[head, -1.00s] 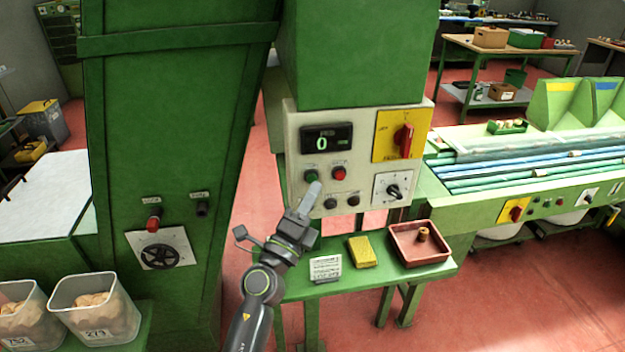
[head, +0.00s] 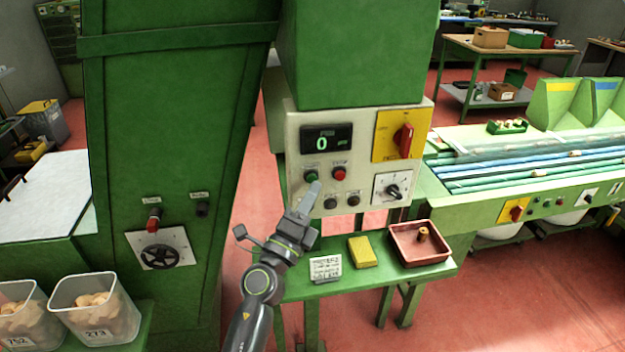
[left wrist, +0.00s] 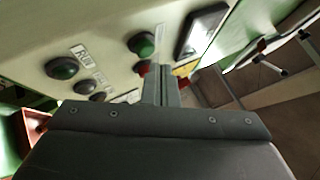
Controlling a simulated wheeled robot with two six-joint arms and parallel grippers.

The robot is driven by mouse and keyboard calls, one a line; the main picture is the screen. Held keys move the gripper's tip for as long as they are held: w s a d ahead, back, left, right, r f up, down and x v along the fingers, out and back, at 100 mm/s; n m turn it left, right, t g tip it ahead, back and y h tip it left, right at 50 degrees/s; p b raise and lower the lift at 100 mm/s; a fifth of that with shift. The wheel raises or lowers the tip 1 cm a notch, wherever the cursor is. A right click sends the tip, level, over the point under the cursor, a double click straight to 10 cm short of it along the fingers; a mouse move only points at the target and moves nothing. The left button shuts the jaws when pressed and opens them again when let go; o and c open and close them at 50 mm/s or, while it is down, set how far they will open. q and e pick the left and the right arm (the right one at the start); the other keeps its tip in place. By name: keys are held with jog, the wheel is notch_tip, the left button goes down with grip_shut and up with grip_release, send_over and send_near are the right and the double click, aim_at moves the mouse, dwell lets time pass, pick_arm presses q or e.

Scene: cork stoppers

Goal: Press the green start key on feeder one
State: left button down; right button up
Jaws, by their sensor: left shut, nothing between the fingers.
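The green start key (head: 312,177) sits at the upper left of the pale control panel (head: 296,135), under the display reading 0. In the left wrist view the green key (left wrist: 142,44) is a domed button just past the fingertips. My left gripper (head: 314,188) is shut and empty, its tip in front of the panel just below the key. In the left wrist view the shut fingers (left wrist: 160,85) partly cover a red button (left wrist: 144,68). I cannot tell whether the tip touches the panel. My right gripper is not in view.
A red stop key (head: 339,173) is right of the green one, with two dark buttons (head: 330,203) below. A red rotary switch (head: 403,140) is on a yellow plate. A green shelf below holds a card (head: 325,268), a yellow block (head: 362,252) and a red tray (head: 393,232).

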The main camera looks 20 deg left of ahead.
pick_arm(q)
jog(key=shift+w+a, duration=0.2)
jog(key=shift+w, duration=0.15)
jog(key=shift+w+a, duration=0.15)
jog(key=shift+w, duration=0.2)
dwell(0.6)
jog(key=shift+s, duration=0.1)
jog(key=shift+s+d, duration=0.4)
jog(key=shift+s, duration=0.3)
jog(key=s, duration=0.1)
jog(key=s+d, duration=0.1)
jog(key=s, duration=0.1)
jog(key=s+d+p, duration=0.1)
jog(key=shift+s+d+f, duration=0.1)
jog(key=shift+s, duration=0.15)
dwell(0.3)
dwell(0.4)
